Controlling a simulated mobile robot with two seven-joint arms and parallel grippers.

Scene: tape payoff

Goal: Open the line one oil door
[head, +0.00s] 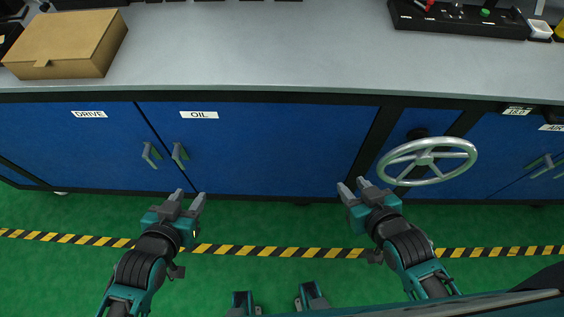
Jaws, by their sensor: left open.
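The blue door labelled OIL (270,150) is shut in the cabinet front. Its label (198,115) is white, and its small grey handle (180,155) sits at the door's left edge. My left gripper (188,200) is open and empty, just below the handle and apart from it. My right gripper (353,188) looks open and empty, near the door's lower right corner and left of a handwheel. No marking for line one is readable on the door.
The DRIVE door (75,140) and its handle (151,154) are left of the OIL door. A metal handwheel (425,157) stands out at right. A cardboard box (67,43) and a black control panel (460,18) sit on the grey worktop (260,50). The green floor (270,222) is clear.

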